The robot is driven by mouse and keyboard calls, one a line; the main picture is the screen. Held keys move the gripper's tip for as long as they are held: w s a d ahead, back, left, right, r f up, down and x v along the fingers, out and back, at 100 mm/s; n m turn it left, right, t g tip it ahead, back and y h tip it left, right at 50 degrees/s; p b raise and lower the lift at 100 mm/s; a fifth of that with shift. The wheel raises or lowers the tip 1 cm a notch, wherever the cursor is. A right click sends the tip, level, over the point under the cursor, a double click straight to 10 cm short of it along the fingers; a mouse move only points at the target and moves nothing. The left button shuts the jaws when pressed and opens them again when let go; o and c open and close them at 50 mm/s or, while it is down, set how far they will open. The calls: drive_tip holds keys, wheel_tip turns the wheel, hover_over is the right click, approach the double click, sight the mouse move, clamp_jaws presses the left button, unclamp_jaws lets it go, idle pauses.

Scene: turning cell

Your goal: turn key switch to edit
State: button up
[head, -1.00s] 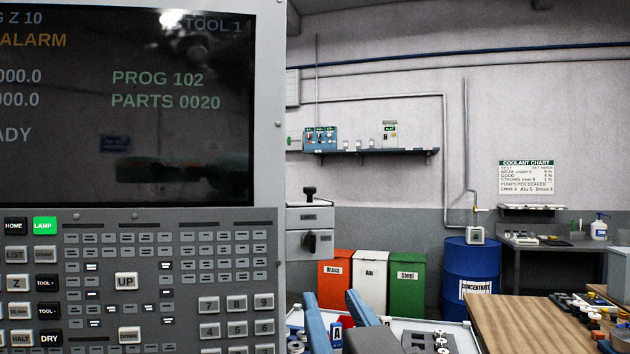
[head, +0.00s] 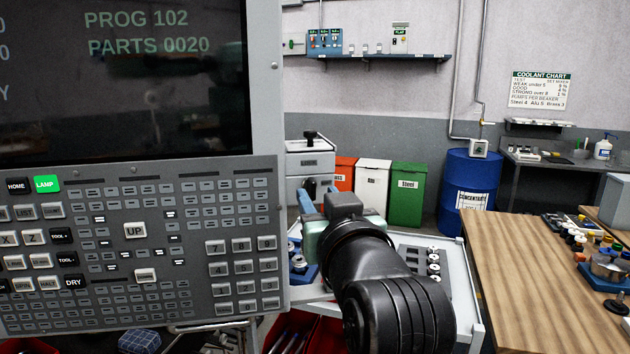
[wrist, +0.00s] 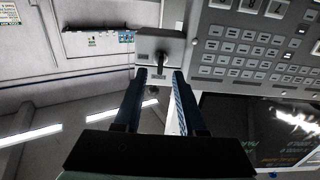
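No EDIT label or clearly recognisable key switch shows on the visible part of the grey control panel (head: 140,235), which fills the left side of the head view. My gripper (wrist: 159,73) is open, its two blue fingers apart and nothing held between them. In the head view my gripper (head: 318,194) is right of the panel edge, in front of a grey box (head: 309,160). The box has a black knob on top and a dark handle on its front, partly hidden by my fingers. In the wrist view this handle (wrist: 162,64) appears between the fingertips; contact cannot be told.
A grey tray table (head: 463,290) with metal parts lies below my arm. A wooden bench (head: 525,260) is at right. Red, white and green bins (head: 408,195) and a blue drum (head: 468,185) stand behind. Red bins are low at front.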

sight(314, 190)
drive_tip(key=shift+p+x, duration=0.3)
drive_tip(key=shift+x, duration=1.4)
clamp_jaws()
